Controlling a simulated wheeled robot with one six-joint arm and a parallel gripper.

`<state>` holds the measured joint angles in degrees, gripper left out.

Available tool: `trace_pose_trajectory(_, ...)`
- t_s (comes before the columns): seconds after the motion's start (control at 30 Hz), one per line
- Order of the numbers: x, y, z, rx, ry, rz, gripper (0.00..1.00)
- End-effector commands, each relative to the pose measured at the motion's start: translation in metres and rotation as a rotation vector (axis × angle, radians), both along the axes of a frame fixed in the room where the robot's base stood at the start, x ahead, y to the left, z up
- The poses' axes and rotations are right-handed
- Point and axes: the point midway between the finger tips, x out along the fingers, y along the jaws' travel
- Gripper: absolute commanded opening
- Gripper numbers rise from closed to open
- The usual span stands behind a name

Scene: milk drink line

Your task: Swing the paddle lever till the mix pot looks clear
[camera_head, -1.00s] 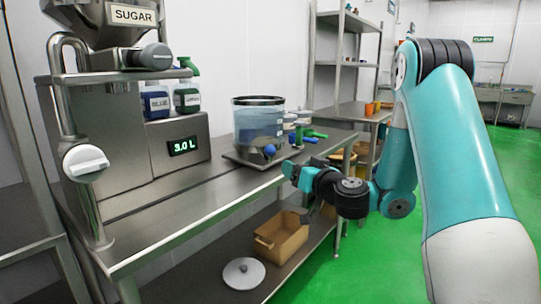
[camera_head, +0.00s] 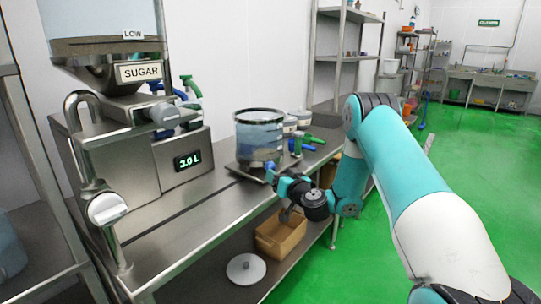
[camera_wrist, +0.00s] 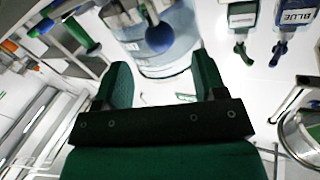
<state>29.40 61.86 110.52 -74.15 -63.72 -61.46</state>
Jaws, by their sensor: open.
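The mix pot (camera_head: 260,132) is a clear round vessel with a dark rim on the steel bench. Its contents look pale blue above and darker toward the bottom. The blue ball knob (camera_head: 270,167) of the paddle lever is low at the pot's front. In the wrist view the knob (camera_wrist: 160,37) is large, on a metal rod in front of the pot (camera_wrist: 150,62). My gripper (camera_head: 275,180) is just in front of the knob. In the wrist view my gripper (camera_wrist: 162,68) is open, its green fingers spread below the knob; I see no contact.
A cardboard box (camera_head: 281,236) and a round lid (camera_head: 245,268) lie on the lower shelf. Green floor (camera_head: 380,260) is free at right.

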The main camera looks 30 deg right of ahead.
Motion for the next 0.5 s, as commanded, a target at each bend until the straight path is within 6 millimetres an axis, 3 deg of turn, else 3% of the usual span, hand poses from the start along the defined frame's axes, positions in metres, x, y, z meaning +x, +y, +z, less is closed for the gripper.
trace_pose_trajectory(0.03, 0.01, 0.0, 0.009, -0.002, -0.003, 0.001, 0.64)
trace_pose_trajectory(0.2, 0.037, -0.002, 0.006, -0.002, -0.002, 0.002, 0.64)
trace_pose_trajectory(0.5, 0.065, -0.005, 0.002, -0.001, -0.002, 0.0, 0.64)
